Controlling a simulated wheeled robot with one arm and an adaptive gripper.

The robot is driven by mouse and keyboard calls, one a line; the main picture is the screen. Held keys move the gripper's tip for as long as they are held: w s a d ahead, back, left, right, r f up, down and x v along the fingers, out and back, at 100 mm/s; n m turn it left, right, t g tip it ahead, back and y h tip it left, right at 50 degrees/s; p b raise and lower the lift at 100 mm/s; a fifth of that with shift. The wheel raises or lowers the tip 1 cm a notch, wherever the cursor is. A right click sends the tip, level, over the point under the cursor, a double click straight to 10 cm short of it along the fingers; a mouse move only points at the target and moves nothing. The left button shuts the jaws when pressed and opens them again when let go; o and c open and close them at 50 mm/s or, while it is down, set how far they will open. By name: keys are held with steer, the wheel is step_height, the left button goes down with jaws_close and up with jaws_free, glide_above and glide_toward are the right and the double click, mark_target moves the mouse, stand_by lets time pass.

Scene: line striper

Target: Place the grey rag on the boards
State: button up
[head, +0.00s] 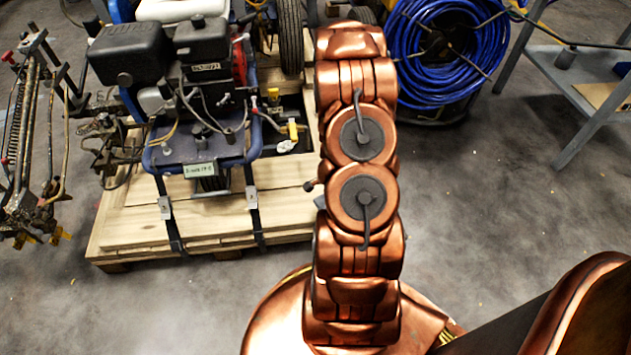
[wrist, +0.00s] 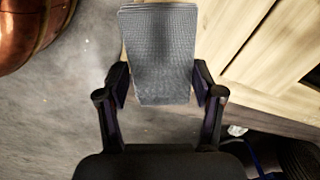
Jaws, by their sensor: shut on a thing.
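The grey rag (wrist: 160,60) is a flat, woven-looking piece in the middle of the wrist view. My gripper (wrist: 160,88) is shut on it, with one finger against each side edge. The boards (wrist: 238,38) are pale wood at the upper right of the wrist view, and the rag's right edge appears close beside them in that view. In the head view the boards (head: 128,222) form a pallet under the striper machine. My arm hides part of the pallet's right side there, and the gripper and rag do not show in the head view.
The line striper (head: 195,80) stands strapped on the pallet. A blue hose reel (head: 440,60) stands behind at the right, with a grey metal stand (head: 575,150) beyond it. A rusty frame (head: 30,140) is at the left. Bare boards show along the pallet's front.

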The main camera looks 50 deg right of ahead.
steer(key=w+d+b, duration=0.1)
steer(key=w, duration=0.2)
steer(key=w+d+b, duration=0.1)
steer(key=w, duration=0.3)
steer(key=w+d+f+b, duration=0.1)
steer(key=w, duration=0.3)
steer(key=shift+d, duration=0.35)
steer(key=shift+f+b, duration=0.85)
steer(key=shift+f, duration=0.95)
steer(key=shift+f, duration=0.15)
steer(key=o, duration=1)
steer(key=shift+o, duration=0.2)
step_height(320, 180, up, 8)
steer(key=p, duration=0.2)
steer(key=shift+p, duration=0.3)
steer(key=shift+f, duration=0.1)
